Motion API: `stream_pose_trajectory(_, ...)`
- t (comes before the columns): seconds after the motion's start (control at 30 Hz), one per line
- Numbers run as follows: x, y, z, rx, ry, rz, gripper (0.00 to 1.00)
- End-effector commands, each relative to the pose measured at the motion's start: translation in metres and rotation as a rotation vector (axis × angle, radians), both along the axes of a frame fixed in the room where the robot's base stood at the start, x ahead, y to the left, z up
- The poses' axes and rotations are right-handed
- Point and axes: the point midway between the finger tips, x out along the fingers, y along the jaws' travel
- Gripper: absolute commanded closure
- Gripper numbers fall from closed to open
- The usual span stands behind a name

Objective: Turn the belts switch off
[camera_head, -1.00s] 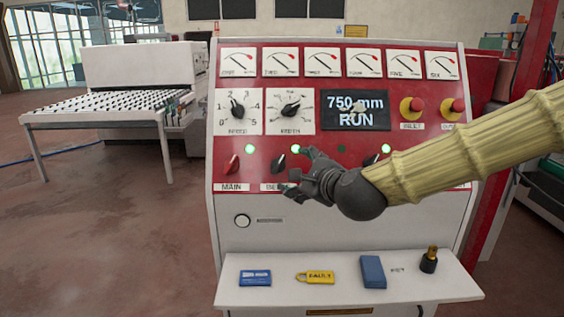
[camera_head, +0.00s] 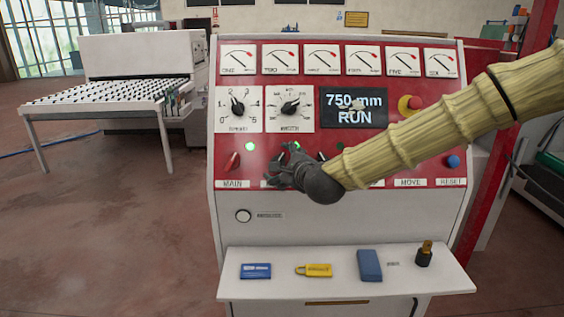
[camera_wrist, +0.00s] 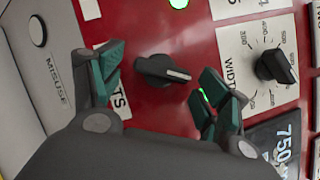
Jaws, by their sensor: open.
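The belts switch (camera_wrist: 163,70) is a black rotary knob with a white pointer line on the red panel. In the wrist view its pointer aims right and slightly down, towards its lamp. Its label (camera_wrist: 122,108) is mostly hidden; only "TS" shows. My gripper (camera_head: 280,166) is in front of the switch in the head view and hides it there. In the wrist view the open fingers (camera_wrist: 160,68) stand on either side of the knob, with a gap visible to the left finger.
The red MAIN switch (camera_head: 233,161) is just left, with a lit green lamp (camera_head: 250,146) above. Width dial (camera_head: 290,107), display (camera_head: 354,107) reading "750 mm RUN" and red button (camera_head: 410,104) are above. A shelf (camera_head: 300,288) with small items juts out below.

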Motion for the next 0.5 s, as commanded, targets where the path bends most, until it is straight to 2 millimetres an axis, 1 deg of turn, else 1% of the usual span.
stream_pose_trajectory(0.3,0.0019,0.0007,-0.0006,0.0,0.0,0.0,0.24)
stream_pose_trajectory(0.37,0.0019,0.0007,-0.0006,0.0,0.0,0.0,0.33)
stream_pose_trajectory(0.5,0.0018,0.0006,-0.0005,0.0,0.0,0.0,0.59)
